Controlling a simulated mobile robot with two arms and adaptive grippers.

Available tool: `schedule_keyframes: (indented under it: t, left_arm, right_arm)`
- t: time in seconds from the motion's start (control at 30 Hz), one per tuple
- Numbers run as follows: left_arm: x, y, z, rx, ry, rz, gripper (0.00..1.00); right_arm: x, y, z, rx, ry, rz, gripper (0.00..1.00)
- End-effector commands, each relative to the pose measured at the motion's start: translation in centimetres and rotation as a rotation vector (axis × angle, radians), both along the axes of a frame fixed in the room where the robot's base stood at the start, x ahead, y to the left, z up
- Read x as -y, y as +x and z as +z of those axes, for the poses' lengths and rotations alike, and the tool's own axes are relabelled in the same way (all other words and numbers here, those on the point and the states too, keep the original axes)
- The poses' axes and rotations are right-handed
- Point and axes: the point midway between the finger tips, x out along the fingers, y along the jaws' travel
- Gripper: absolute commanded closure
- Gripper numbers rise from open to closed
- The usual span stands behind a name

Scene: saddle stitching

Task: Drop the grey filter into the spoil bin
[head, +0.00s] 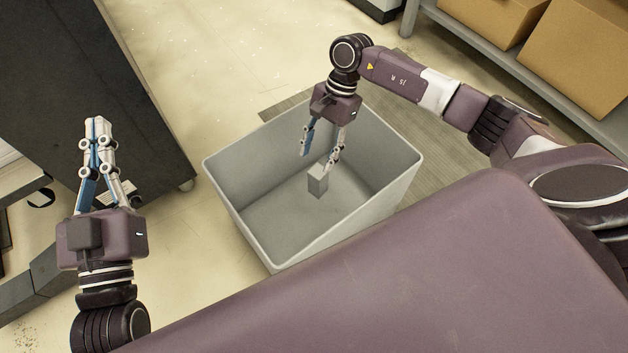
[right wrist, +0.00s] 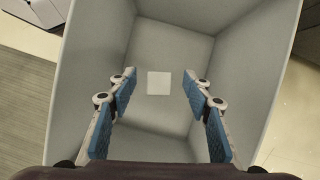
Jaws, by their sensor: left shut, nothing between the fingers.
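The grey filter (head: 317,182), a small block, is inside the spoil bin (head: 375,160), below my right gripper (head: 319,160). I cannot tell whether it rests on the bin's floor. The right gripper points down into the bin with its fingers apart, open and empty. In the right wrist view the filter (right wrist: 158,83) shows as a pale square beyond the two blue-padded fingertips, touching neither, with the bin's walls (right wrist: 95,60) around it. My left gripper (head: 97,125) is shut and empty, at the left, outside the bin.
A dark cabinet (head: 110,80) on castors stands at the left, behind my left gripper. Cardboard boxes (head: 580,60) sit on a grey shelf at the upper right. A striped grey mat (head: 440,145) lies partly under the bin. The pale floor (head: 225,60) behind the bin is clear.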

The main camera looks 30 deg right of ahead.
Motion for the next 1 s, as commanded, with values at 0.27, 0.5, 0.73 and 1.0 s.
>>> schedule_keyframes:
  t: [0.27,0.5,0.73,1.0]
  left_arm:
    - [0.0,0.0,0.0,-0.001,0.000,0.000,1.00]
    - [0.0,0.0,0.0,0.000,-0.001,0.000,1.00]
    - [0.0,0.0,0.0,-0.001,0.000,0.000,1.00]
    - [0.0,0.0,0.0,-0.001,0.000,0.000,1.00]
  right_arm:
    - [0.0,0.0,0.0,-0.001,0.000,0.000,0.48]
    - [0.8,0.4,2.0,0.003,-0.001,-0.001,0.48]
    - [2.6,1.2,6.6,0.005,-0.001,-0.002,0.48]
    - [4.0,1.7,10.4,0.001,-0.001,-0.001,0.48]
